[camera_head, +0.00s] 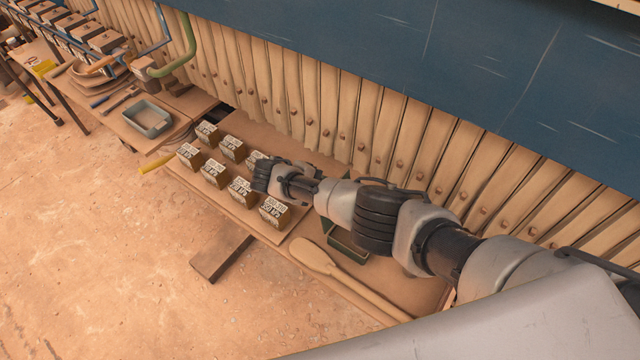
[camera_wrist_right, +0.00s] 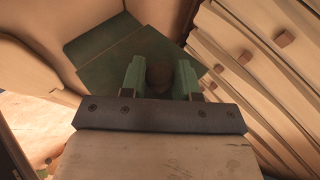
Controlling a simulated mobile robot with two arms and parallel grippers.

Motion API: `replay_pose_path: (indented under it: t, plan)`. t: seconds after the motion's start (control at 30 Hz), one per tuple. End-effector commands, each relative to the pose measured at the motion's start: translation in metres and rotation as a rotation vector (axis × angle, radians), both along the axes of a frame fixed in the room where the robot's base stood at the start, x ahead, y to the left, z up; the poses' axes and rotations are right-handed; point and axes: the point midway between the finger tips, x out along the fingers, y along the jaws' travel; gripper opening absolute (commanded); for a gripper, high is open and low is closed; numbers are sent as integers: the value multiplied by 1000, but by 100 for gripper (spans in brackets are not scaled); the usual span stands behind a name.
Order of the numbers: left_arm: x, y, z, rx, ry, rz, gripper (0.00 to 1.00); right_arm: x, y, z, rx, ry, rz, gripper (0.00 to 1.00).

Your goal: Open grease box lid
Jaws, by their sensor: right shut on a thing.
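The green grease box (camera_head: 346,244) stands on the low table, mostly hidden under my right arm in the head view. In the right wrist view, two green faces meet at an angle: a darker one (camera_wrist_right: 103,34) and a lighter one (camera_wrist_right: 108,70) nearer the jaws. I cannot tell surely which is the lid or how far it stands open. My right gripper (camera_wrist_right: 159,80) has its green fingers either side of a dark round knob (camera_wrist_right: 158,77), and is shut on it. The fingers are hidden in the head view. My left gripper is out of view.
A wooden paddle (camera_head: 318,260) lies along the table's front edge, near the box. Several labelled cartons (camera_head: 214,172) stand to the left. A grey tray (camera_head: 147,119) is farther left. The upright press plates (camera_head: 345,120) rise close behind. The floor in front is mostly clear.

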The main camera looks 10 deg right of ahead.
Motion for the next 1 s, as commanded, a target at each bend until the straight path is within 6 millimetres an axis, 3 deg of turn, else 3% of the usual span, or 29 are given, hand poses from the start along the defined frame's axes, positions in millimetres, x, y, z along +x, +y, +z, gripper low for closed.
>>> replay_pose_path:
  t: [0.2,0.23,0.4,0.73,1.0]
  plan:
    - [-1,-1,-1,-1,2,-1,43,-3,-1,-4,0,9,-2,0]
    - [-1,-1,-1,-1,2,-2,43,-3,-1,-4,0,9,-2,32]
    - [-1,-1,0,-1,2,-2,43,-2,-1,-3,0,8,-3,54]
    - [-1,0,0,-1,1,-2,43,-2,4,2,1,4,-1,54]
    - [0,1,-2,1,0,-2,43,-7,40,32,4,3,1,54]
